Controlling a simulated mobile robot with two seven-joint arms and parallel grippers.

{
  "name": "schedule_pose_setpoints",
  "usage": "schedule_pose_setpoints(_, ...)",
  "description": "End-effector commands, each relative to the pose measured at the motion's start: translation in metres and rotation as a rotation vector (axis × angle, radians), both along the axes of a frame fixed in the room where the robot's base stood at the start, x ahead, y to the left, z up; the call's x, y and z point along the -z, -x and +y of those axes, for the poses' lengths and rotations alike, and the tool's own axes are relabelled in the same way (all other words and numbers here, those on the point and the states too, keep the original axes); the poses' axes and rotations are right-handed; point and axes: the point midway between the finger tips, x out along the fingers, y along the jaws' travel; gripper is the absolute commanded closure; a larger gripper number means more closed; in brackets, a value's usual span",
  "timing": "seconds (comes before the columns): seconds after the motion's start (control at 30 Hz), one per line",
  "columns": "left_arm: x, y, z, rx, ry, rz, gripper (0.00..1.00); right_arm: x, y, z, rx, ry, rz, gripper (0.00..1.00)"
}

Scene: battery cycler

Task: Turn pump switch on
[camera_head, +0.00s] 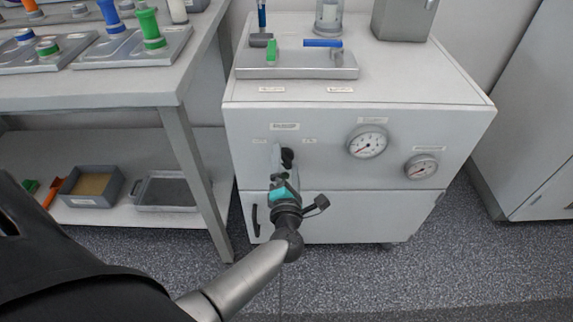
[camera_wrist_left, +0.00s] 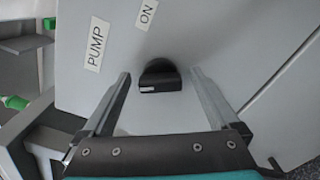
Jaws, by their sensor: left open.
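The pump switch (camera_head: 288,154) is a black knob on the front panel of the white cabinet. In the left wrist view the switch (camera_wrist_left: 160,77) is a dark rounded knob with a small white mark near its lower left edge. The "PUMP" label (camera_wrist_left: 97,43) and the "ON" label (camera_wrist_left: 147,14) are on the panel near it. My left gripper (camera_head: 281,160) is at the panel in front of the switch and partly covers it. Its fingers are open, one on each side of the knob, with visible gaps in the wrist view. I cannot tell how deep the fingertips reach. My right gripper is not in view.
Two round gauges (camera_head: 367,142) (camera_head: 421,167) are on the panel to the right. A metal tray (camera_head: 300,70) with tools stands on the cabinet (camera_head: 440,85). A workbench (camera_head: 110,92) with a lower shelf is at the left. The floor in front is clear.

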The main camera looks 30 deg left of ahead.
Motion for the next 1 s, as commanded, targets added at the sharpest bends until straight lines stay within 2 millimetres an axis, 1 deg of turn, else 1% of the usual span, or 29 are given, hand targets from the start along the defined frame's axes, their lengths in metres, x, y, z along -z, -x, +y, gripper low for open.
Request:
schedule_pose_setpoints(0.1,-0.0001,-0.0034,0.0024,-0.001,-0.001,0.0,0.05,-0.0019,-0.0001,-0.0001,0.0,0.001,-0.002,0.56)
schedule_pose_setpoints(0.33,-0.0003,-0.0036,0.0025,0.0,-0.001,0.001,0.05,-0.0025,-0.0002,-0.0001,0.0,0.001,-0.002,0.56)
schedule_pose_setpoints(0.37,-0.0003,-0.0035,0.0025,0.0,-0.001,0.001,0.07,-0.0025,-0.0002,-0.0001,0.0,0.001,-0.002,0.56)
schedule_pose_setpoints(1.0,-0.0003,-0.0032,0.0021,-0.001,-0.001,0.0,0.79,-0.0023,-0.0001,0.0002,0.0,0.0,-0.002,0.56)
